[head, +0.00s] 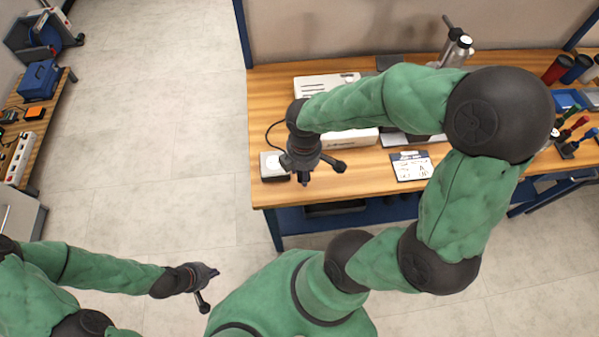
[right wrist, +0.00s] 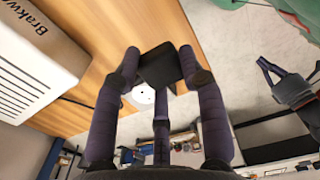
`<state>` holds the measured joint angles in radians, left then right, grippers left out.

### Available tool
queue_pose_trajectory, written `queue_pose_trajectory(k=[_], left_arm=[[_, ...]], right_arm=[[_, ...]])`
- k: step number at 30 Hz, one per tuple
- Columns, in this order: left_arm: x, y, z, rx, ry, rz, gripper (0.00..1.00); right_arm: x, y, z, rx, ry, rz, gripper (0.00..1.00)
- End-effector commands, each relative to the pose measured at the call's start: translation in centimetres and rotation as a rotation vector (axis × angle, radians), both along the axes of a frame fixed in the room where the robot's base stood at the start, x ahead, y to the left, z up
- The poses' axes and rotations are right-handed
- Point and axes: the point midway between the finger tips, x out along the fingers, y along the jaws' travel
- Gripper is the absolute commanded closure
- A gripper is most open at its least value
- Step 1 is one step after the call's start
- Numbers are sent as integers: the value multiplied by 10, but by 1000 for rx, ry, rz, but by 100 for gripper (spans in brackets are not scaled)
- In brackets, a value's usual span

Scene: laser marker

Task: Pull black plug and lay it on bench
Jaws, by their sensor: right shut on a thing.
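The black plug (right wrist: 160,66) sits between the fingertips of my right gripper (right wrist: 158,72) in the right wrist view. The right gripper (head: 318,172) is shut on it and hangs above the bench, just right of the white socket box (head: 268,166) in the head view. The plug is hidden there. The round white socket face (right wrist: 143,95) shows beyond the plug in the right wrist view, and the plug appears apart from it. The wooden bench (head: 375,185) has free surface near its front edge. My left gripper (head: 210,288) is open and empty over the floor.
A white machine (head: 350,138) stands on the bench behind my right arm. A printed card (head: 411,166) lies right of the gripper. A silver cylinder (head: 457,52) and several coloured tools (head: 570,130) stand farther right. A side table (head: 22,125) is at left.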

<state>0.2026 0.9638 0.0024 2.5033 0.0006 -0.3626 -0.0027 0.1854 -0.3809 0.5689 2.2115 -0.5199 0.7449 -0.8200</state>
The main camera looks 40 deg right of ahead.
Motion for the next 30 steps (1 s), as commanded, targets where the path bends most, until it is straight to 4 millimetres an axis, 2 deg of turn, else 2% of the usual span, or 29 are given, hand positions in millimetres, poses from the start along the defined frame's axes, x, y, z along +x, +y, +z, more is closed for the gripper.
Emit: queue_pose_trajectory(k=[15, 30], left_arm=[[0, 0, 4, 0, 0, 0, 100], [0, 0, 4, 0, 0, 0, 100]], right_arm=[[3, -26, 0, 0, 0, -2, 88], [3, -28, 0, 0, 0, 0, 88]])
